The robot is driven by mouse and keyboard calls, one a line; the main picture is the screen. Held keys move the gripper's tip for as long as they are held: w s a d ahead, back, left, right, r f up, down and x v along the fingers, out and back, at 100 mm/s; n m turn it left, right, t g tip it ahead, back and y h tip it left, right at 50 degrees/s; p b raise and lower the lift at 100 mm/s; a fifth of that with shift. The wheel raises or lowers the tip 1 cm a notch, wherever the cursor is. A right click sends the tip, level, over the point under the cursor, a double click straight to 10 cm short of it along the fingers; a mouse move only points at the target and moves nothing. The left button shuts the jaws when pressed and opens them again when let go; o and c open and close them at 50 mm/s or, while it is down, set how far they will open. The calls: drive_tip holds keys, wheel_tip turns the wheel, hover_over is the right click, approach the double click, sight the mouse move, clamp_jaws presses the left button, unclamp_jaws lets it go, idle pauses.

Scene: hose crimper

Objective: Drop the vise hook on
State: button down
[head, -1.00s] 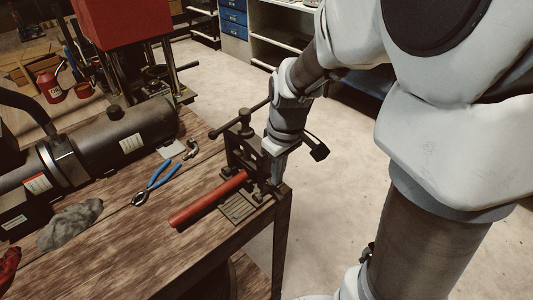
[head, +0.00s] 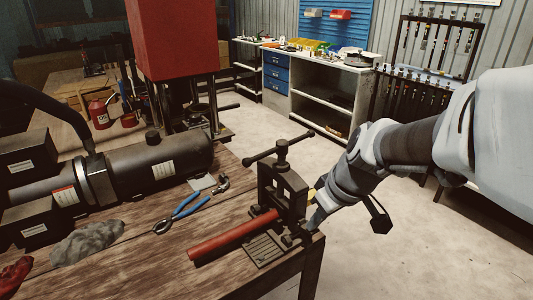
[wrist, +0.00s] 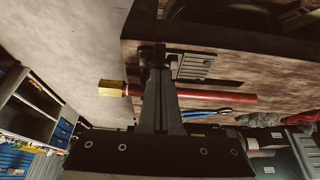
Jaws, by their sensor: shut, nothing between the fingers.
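The dark vise (head: 291,186) stands upright at the workbench's right corner, its T-handle screw on top. A red hose (head: 232,236) lies through it, and its brass end (wrist: 112,88) sticks out on the outer side in the wrist view. My gripper (head: 313,222) is low at the right side of the vise, beside its base. In the wrist view my gripper (wrist: 159,50) is shut, its narrow fingers crossing in front of the hose near the brass end. I cannot tell whether it touches the vise. The hook cannot be made out clearly against the dark frame and fingers.
Blue-handled pliers (head: 182,211), a grey rag (head: 87,242) and a large black cylinder machine (head: 150,160) are on the wooden workbench (head: 160,262). A red press (head: 172,38) stands behind. The floor right of the bench is clear up to the shelves.

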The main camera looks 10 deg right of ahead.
sight(307, 235)
drive_tip(key=shift+s+d+f+t+y+b, duration=0.2)
drive_tip(key=shift+f+t+b, duration=0.25)
drive_tip(key=shift+b, duration=1.2)
drive_tip(key=shift+s+a+f+t+y+b, duration=0.1)
drive_tip(key=shift+f+t+y+b, duration=0.3)
drive_tip(key=shift+b, duration=1.2)
drive_tip(key=shift+s+d+f+t+y+b, duration=0.15)
drive_tip(key=shift+f+t+b, duration=0.3)
drive_tip(key=shift+b, duration=1.2)
drive_tip(key=t+b, duration=0.1)
drive_tip(key=b, duration=0.1)
drive_tip(key=y+b, duration=0.1)
drive_tip(key=b, duration=0.2)
drive_tip(key=shift+s+f+t+b, duration=0.1)
drive_tip(key=shift+s+t+b, duration=0.1)
drive_tip(key=shift+t+b, duration=0.15)
drive_tip(key=shift+b, duration=0.3)
drive_tip(key=shift+f+b, duration=0.1)
drive_tip(key=shift+b, duration=0.6)
drive_tip(key=shift+s+d, duration=0.1)
